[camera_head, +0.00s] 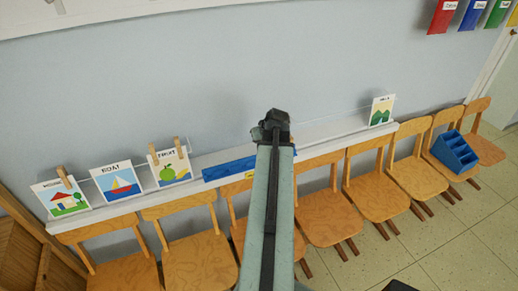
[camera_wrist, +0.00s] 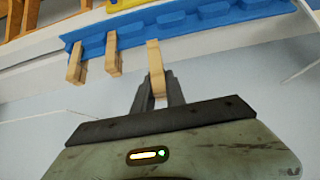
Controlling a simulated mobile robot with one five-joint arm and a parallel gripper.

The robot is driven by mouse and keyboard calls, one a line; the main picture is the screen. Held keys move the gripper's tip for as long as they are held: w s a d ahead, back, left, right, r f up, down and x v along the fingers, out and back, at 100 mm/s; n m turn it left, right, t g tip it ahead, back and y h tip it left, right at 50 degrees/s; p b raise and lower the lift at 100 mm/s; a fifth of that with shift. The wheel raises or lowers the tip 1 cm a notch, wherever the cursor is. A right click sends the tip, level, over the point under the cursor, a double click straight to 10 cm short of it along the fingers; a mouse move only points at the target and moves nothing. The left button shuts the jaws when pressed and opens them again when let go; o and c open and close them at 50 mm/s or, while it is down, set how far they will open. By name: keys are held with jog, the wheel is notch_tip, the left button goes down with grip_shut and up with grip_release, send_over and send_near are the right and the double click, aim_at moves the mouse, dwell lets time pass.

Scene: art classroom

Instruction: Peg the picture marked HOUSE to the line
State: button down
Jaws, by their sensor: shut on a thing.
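The HOUSE picture (camera_head: 68,203) stands at the far left of the white ledge, in front of the wall. One wooden peg (camera_head: 64,178) is at its top edge, by the thin line. My gripper (camera_head: 277,122) is in the middle of the head view, well right of the picture. In the wrist view my gripper (camera_wrist: 160,97) is shut on a wooden peg (camera_wrist: 154,60), whose far end overlaps the blue peg rack (camera_wrist: 205,20). I cannot tell if that peg touches the rack. Two more pegs (camera_wrist: 75,62) (camera_wrist: 111,52) sit at the rack's edge.
The BOAT picture (camera_head: 118,182) and a fruit picture (camera_head: 173,166) with two pegs stand right of HOUSE. A hills picture (camera_head: 380,111) is at the ledge's right end. Wooden chairs (camera_head: 199,255) line the front of the ledge. A blue caddy (camera_head: 455,152) sits on a chair at right.

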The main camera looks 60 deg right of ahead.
jog(key=s+a, duration=0.2)
jog(key=s, duration=0.1)
jog(key=shift+a+r+p, duration=0.15)
jog(key=shift+r+p, duration=0.15)
jog(key=shift+r, duration=0.1)
jog(key=shift+s, duration=0.15)
dwell(0.8)
